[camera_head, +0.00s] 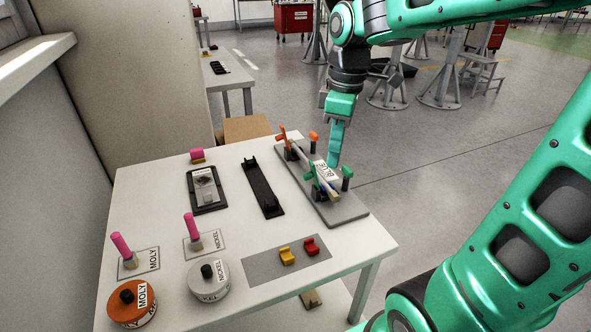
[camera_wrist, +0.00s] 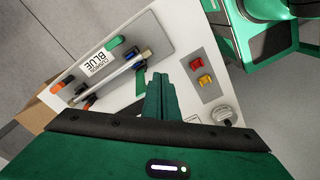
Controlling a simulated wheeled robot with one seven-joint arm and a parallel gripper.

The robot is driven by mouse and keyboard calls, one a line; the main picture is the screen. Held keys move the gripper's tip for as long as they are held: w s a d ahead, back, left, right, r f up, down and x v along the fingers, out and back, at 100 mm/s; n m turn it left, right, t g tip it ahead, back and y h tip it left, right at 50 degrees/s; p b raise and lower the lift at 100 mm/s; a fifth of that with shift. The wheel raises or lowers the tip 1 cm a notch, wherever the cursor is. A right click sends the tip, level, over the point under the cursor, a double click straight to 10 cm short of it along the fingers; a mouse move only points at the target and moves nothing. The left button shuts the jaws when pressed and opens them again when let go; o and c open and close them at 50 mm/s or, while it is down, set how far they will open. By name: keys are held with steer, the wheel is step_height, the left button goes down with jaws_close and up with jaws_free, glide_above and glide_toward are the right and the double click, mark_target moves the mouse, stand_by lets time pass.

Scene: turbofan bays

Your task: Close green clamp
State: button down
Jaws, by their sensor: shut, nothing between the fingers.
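The grey fixture plate (camera_head: 345,209) lies at the right of the white table and holds a pale rod (camera_head: 303,160) with a "BLUE" label (camera_head: 322,172). The green clamp (camera_head: 310,171) is at the near end of the rod, its handle tilted up; a green-topped post (camera_head: 347,172) stands across from it. In the wrist view a green handle (camera_wrist: 140,83) shows beside the rod, partly near my fingers. My gripper (camera_head: 334,162) is shut and empty, pointing down just above the plate by the green parts; its fingers (camera_wrist: 158,82) also show in the wrist view. Contact with the clamp cannot be told.
An orange clamp (camera_head: 283,135) is at the rod's far end, with an orange-topped post (camera_head: 314,136) beside it. A black rail (camera_head: 263,187), a dark tray (camera_head: 206,190), red and yellow blocks (camera_head: 311,246), and the MOLY (camera_head: 132,303) and NICKEL (camera_head: 208,280) spools occupy the rest of the table.

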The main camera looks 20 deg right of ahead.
mark_target(310, 178)
steer(key=w+a+r+n, duration=0.2)
steer(key=w+a+n, duration=0.4)
steer(key=a+n, duration=0.2)
step_height(310, 178, down, 10)
steer(key=a, duration=0.2)
steer(key=shift+d+r, duration=0.25)
steer(key=shift+d, duration=0.85)
steer(key=shift+d+r, duration=0.25)
steer(key=shift+d, duration=0.8)
steer(key=shift+r+y, duration=0.1)
steer(key=shift+y, duration=0.3)
